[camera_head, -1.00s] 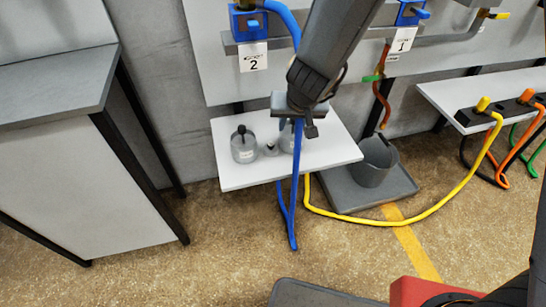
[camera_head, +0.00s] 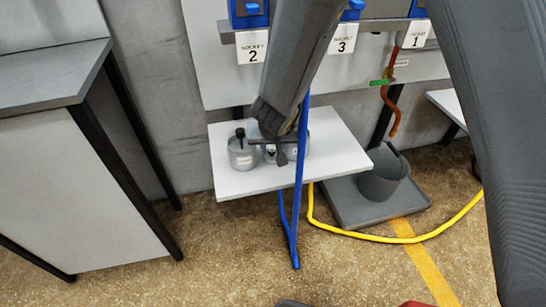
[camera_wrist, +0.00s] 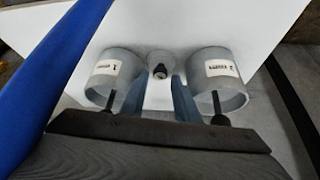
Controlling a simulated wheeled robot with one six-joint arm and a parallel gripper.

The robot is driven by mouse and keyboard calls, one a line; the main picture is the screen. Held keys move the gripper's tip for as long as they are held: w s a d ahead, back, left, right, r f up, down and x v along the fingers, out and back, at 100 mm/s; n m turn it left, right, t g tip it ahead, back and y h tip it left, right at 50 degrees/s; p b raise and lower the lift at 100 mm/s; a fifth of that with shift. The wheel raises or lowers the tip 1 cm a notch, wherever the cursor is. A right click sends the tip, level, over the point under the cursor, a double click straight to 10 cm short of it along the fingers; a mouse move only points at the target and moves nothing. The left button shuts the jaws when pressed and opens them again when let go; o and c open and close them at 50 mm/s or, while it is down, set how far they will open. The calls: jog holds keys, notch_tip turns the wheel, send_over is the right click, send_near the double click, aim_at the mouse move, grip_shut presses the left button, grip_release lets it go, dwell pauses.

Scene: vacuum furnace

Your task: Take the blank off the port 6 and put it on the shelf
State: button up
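The white shelf (camera_head: 240,183) stands below the wall panel, also seen in the wrist view (camera_wrist: 215,25). A small pale round piece with a dark centre (camera_wrist: 160,66) stands on it between two grey canisters; I cannot tell whether it is the blank. My gripper (camera_wrist: 160,86) is over the shelf, its two bluish fingers apart, with the small piece just beyond and between their tips. No firm grip shows. In the head view my gripper (camera_head: 280,150) partly covers the right canister and small piece. Port 6 is not identifiable.
The left canister (camera_wrist: 112,72) and right canister (camera_wrist: 218,72) have black handles and flank my fingers closely. A blue hose (camera_head: 299,170) hangs in front of the shelf.

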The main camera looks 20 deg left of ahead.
aim_at(272, 154)
jog(key=b+x, duration=0.1)
jog(key=x, duration=0.1)
jog(key=shift+w+f, duration=0.2)
jog(key=shift+f, duration=0.1)
jog(key=shift+r, duration=0.1)
grip_shut()
